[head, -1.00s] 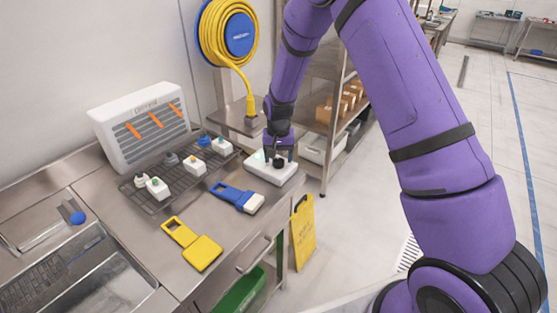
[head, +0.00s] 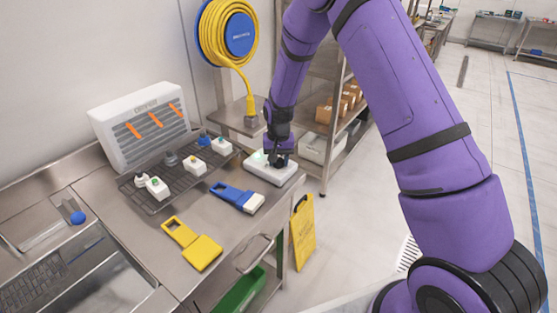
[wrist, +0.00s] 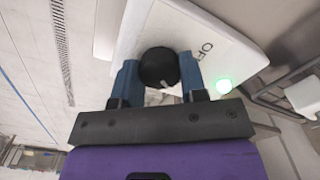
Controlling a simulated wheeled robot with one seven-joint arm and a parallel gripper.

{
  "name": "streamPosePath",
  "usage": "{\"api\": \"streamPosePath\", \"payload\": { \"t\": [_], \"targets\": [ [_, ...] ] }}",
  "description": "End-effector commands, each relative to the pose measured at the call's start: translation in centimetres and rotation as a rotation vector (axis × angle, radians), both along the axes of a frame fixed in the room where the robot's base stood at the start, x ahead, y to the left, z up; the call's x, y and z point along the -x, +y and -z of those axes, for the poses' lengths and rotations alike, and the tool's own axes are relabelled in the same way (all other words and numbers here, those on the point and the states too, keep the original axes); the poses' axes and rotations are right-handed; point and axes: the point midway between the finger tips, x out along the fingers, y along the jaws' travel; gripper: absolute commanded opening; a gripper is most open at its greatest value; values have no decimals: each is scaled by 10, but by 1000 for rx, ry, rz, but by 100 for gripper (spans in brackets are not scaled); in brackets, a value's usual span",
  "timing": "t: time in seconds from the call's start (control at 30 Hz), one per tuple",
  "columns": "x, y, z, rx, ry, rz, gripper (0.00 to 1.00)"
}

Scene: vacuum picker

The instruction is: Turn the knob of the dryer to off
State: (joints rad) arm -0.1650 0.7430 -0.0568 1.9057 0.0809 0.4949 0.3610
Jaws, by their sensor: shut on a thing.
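A white control box (head: 270,172) sits at the right end of the steel counter. Its black round knob (wrist: 158,66) shows in the wrist view, with a small pale mark on the side towards my gripper. My gripper (wrist: 158,72) is shut on the knob, with one blue finger on each side; in the head view the gripper (head: 279,160) hides most of the knob. A white dryer unit (head: 140,120) with orange strips stands against the wall.
A wire rack (head: 150,197) with several small white blocks lies left of the box. A blue brush (head: 236,196) and a yellow scraper (head: 192,243) lie in front. A sink is at left, shelves with boxes behind.

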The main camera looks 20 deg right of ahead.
Motion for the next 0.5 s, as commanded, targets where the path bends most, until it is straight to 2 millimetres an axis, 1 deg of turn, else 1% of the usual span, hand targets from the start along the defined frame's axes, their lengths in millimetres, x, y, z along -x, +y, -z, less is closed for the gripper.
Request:
{"api": "streamPosePath", "payload": {
  "t": [0.27, 0.5],
  "targets": [
    [0, 0, 0, 0, 0, -138, 15],
    [0, 0, 0, -1, 0, -352, 15]
  ]
}}
